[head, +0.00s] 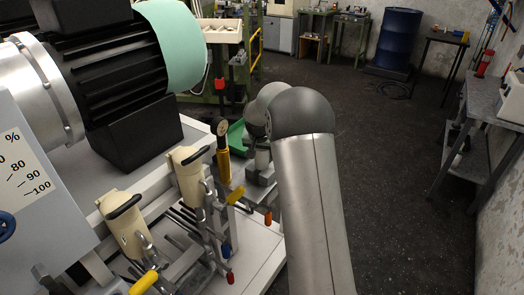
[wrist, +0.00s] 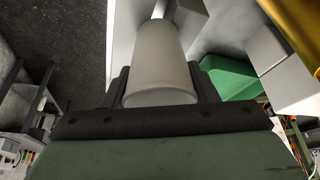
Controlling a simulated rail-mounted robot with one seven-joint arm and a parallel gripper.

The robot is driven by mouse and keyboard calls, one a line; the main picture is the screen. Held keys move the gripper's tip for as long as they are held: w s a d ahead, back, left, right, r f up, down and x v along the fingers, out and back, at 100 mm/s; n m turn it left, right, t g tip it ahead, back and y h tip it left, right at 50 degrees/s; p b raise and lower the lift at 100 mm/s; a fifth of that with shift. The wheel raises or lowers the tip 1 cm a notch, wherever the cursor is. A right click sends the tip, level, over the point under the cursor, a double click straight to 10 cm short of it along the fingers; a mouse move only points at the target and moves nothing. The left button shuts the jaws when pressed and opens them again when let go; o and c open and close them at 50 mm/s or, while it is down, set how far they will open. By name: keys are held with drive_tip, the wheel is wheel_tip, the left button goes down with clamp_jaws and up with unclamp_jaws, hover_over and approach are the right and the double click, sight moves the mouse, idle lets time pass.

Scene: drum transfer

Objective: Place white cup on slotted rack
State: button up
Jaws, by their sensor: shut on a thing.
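In the wrist view, a plain whitish-grey tapered cylinder, which looks like the white cup (wrist: 160,60), sits between the two dark fingers of my gripper (wrist: 160,82). The fingers are shut on its sides, and its wide rounded end faces the camera. A slotted metal frame (head: 178,262), possibly the slotted rack, lies on the white bench at lower left. I cannot tell for certain that it is the rack.
Two cream handled containers (head: 190,175) (head: 124,226) stand among clamps with coloured grips on the bench. A large motor (head: 125,65) fills the upper left. A green tray (head: 236,136) lies beyond. A blue drum (head: 396,38) stands far back; floor at right is open.

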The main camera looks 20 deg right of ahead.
drive_tip(key=shift+f, duration=0.1)
drive_tip(key=shift+f, duration=0.15)
drive_tip(key=o, duration=0.9)
drive_tip(key=shift+o, duration=0.2)
drive_tip(key=b+v, duration=0.2)
drive_tip(key=v, duration=1)
drive_tip(key=shift+s+r, duration=0.15)
drive_tip(key=shift+r, duration=0.05)
drive_tip(key=s+a+f+n+g, duration=0.1)
drive_tip(key=s+a, duration=0.3)
drive_tip(key=s, duration=0.8)
drive_tip(key=s+a+f+n+g+y, duration=0.1)
drive_tip(key=s+a+f+n, duration=0.2)
drive_tip(key=s, duration=1)
drive_tip(key=s+a+f+n+g+y, duration=0.1)
drive_tip(key=s+a, duration=0.5)
drive_tip(key=s, duration=0.6)
drive_tip(key=shift+s+f+n, duration=0.4)
drive_tip(key=shift+f+n, duration=0.5)
drive_tip(key=shift+n, duration=0.1)
